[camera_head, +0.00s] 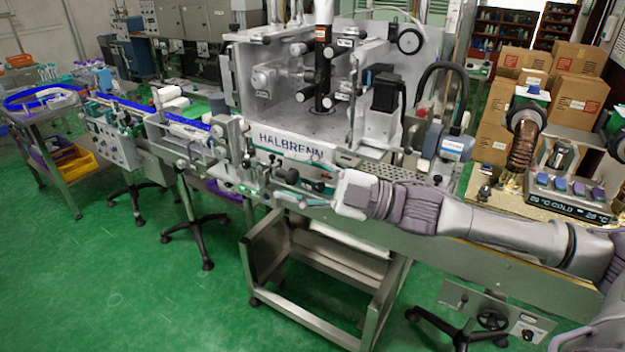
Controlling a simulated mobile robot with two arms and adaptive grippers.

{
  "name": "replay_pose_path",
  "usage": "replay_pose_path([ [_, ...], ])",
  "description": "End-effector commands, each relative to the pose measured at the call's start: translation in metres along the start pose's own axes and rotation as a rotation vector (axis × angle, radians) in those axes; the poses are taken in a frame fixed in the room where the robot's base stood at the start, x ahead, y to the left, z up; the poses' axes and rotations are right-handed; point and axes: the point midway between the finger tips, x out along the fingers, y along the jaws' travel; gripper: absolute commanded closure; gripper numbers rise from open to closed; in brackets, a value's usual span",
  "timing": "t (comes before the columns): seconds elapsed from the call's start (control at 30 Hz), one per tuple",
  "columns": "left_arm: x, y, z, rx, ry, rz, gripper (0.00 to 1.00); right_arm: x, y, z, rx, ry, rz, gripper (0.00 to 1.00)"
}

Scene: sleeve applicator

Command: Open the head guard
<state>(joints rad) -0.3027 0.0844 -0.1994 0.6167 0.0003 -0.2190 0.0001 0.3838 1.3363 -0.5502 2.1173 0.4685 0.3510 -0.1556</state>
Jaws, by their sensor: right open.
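The sleeve applicator's head (323,60), with a black column and silver knobs, stands in a grey housing above the "HALBRENN" nameplate (292,148). I cannot clearly make out the head guard as a separate panel; any clear pane across the front is hard to see. My right gripper (284,188) reaches in from the right, below the nameplate along the machine's front edge. Its fingers are apart and point left, with nothing seen between them. It is close to small fittings and a green light, and I cannot tell whether it touches them. My left gripper is not in view.
A conveyor (190,132) runs to the left toward a round feeder table (40,103). Cardboard boxes (577,100) and a control box with a "COLD" display (570,198) are at the right. Green floor is clear at front left.

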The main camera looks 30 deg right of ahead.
Motion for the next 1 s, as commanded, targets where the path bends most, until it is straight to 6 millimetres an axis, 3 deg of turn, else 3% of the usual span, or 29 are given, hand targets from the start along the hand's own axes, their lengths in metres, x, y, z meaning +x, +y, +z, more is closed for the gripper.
replay_pose_path([
  [0.67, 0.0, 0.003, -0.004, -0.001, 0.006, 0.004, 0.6, -0.061, -0.002, 0.001, 0.001, -0.003, -0.008, 0.48],
  [1.0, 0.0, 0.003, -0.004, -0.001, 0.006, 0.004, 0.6, -0.104, 0.0, 0.001, -0.003, -0.002, -0.003, 0.48],
])
